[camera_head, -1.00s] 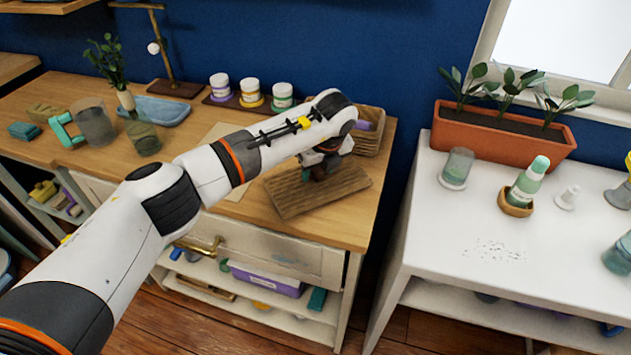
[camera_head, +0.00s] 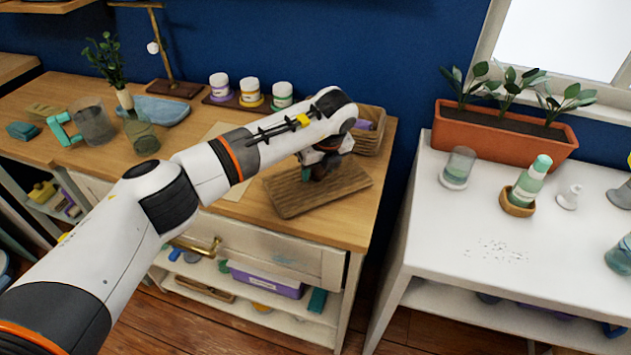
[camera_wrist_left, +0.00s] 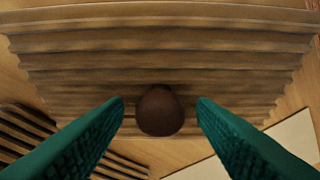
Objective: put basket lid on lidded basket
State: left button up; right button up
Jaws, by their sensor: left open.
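The basket lid (camera_head: 335,190) is a brown, ridged wooden slab lying on the wooden counter near its right end. Its round dark knob (camera_wrist_left: 160,112) shows in the left wrist view. My left gripper (camera_head: 317,172) is low over the lid, pointing down. In the left wrist view its green fingers (camera_wrist_left: 160,103) are open, one on each side of the knob, with a visible gap on both sides. The lidded basket (camera_head: 374,140) is a woven tan box behind the lid at the counter's right back corner. It is open, with something purple inside, and partly hidden by my arm.
Several small jars (camera_head: 250,92) stand on a dark tray at the back. A pale sheet (camera_head: 222,132) lies left of the lid, partly under my arm. A white table (camera_head: 455,218) with a planter (camera_head: 500,134) stands to the right, across a gap.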

aim_at(319, 169)
pick_arm(q)
jog(key=shift+c, duration=0.5)
grip_shut()
jog(key=shift+r, duration=0.45)
jog(key=shift+r+p, duration=0.75)
jog(key=shift+r, duration=0.95)
